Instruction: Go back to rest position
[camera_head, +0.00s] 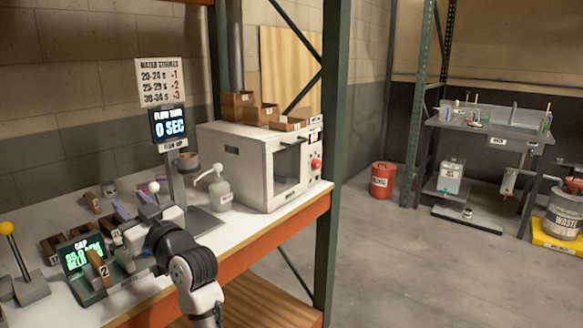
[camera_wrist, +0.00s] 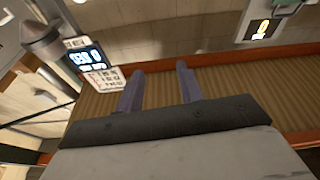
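My gripper (camera_head: 133,203) is over the left part of the white workbench in the head view, reached by my arm from the lower middle. Its two purple fingers stand apart, and they also show apart in the wrist view (camera_wrist: 158,71). Nothing is held between them. The white workbench (camera_head: 262,222) has an orange front edge. A device with a green "GAP" display (camera_head: 84,256) sits left of my arm, with a brown block marked 2 (camera_head: 103,269) at it. My wrist hides part of the bench behind it.
A yellow-knobbed lever (camera_head: 9,229) stands at far left. A flow timer screen (camera_head: 170,123) reads 0 SEC. A green rack post (camera_head: 333,150) rises beside the bench.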

